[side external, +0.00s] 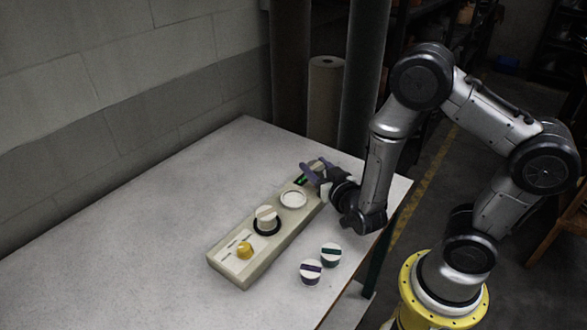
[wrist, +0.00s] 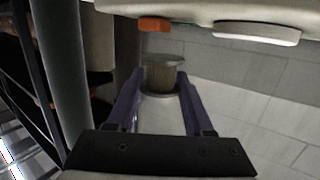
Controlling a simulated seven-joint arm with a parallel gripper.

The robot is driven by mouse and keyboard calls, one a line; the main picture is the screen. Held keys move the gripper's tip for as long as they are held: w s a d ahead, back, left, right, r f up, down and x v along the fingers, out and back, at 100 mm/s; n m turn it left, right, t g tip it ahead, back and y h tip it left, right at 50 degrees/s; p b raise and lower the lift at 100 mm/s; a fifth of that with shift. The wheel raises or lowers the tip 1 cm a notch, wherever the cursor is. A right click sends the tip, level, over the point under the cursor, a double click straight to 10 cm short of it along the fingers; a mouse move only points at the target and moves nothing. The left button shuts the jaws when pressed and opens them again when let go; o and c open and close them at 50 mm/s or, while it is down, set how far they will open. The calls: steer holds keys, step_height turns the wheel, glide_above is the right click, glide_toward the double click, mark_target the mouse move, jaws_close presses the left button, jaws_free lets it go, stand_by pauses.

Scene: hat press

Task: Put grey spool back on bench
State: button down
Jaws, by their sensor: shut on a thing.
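The grey spool (wrist: 162,76) shows in the wrist view as a grey-brown cylinder between the tips of my purple fingers. My gripper (wrist: 161,88) is shut on it. In the side external view my gripper (side external: 316,170) is over the far end of the long beige press base, and its fingers largely hide the spool. The bench (side external: 150,215) is a pale tabletop with wide bare areas left of the base. I cannot tell whether the spool touches anything below.
The beige base (side external: 232,262) carries a yellow knob (side external: 245,251), a white spool with a pale band (side external: 266,214) and an empty white ring (side external: 293,199). Purple-banded (side external: 311,271) and green-banded (side external: 331,254) spools stand at its right. A brown roll (side external: 325,95) and pipes stand behind the bench.

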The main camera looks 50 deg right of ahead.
steer(key=s+m+g+h, duration=0.4)
steer(key=s+h, duration=0.1)
steer(key=s, duration=0.6)
steer(key=n+t+y, duration=0.1)
steer(key=t+y, duration=0.1)
glide_above(350, 232)
steer(key=shift+f, duration=3.15)
steer(key=shift+f, duration=0.6)
steer(key=shift+c, duration=1)
jaws_free()
steer(key=shift+r, duration=0.1)
